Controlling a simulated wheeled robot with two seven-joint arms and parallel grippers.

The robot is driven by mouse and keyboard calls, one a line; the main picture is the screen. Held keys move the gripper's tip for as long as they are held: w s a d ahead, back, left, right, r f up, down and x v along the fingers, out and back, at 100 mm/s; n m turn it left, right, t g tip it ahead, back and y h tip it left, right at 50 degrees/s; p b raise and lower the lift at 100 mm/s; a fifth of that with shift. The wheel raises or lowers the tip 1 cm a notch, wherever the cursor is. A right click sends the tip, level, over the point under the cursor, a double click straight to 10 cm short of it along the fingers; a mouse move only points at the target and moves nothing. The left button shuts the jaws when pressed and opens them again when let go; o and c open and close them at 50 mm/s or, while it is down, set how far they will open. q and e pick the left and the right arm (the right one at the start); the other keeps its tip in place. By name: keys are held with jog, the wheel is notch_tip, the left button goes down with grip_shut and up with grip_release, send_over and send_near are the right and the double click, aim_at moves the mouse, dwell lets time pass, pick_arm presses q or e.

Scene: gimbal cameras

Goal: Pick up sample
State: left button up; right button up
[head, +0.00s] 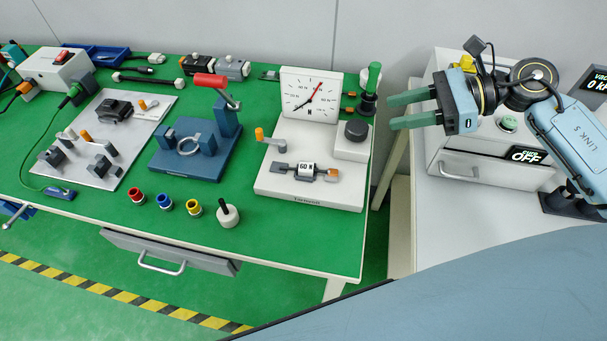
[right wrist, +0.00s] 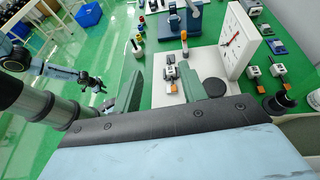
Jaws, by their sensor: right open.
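My right gripper (head: 390,111) is open and empty in the head view, to the right of the tester and above the bench's right edge. Its two green fingers also show apart in the right wrist view (right wrist: 160,88). No thing is plainly marked as the sample. A small piece marked 60 (head: 306,169) sits between two grey clamps on the white tester base (head: 320,196); the clamps also show in the right wrist view (right wrist: 171,73). A grey ring (head: 188,146) sits in the blue fixture (head: 170,163). In the right wrist view, a small dark jointed arm end (right wrist: 92,82) at left may be my left gripper.
A dial gauge (head: 311,96) stands behind the clamps. A red-handled press (head: 211,80) rises left of it. Red, blue and yellow cups (head: 165,203) and a black-knobbed white piece (head: 228,214) stand near the front edge. A white cabinet (head: 450,158) stands right. Green bench is clear between fixtures.

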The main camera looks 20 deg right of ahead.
pick_arm(q)
jog(key=w+a+f+b, duration=0.2)
jog(key=w+f+b, duration=0.2)
jog(key=f+b, duration=0.2)
pick_arm(e)
notch_tip(320, 180, down, 8)
jog(key=b, duration=0.2)
send_near(338, 172)
jog(key=shift+x, duration=1)
jog(key=shift+b+x, duration=0.4)
jog(key=shift+x, duration=2.35)
pick_arm(q)
jog(key=shift+t, duration=0.3)
jog(key=w+r, duration=0.2)
jog(key=w, duration=0.1)
jog(key=w+r, duration=0.1)
jog(key=w, duration=0.1)
jog(key=shift+d, duration=0.35)
pick_arm(e)
jog(key=shift+f, duration=0.1)
grip_shut()
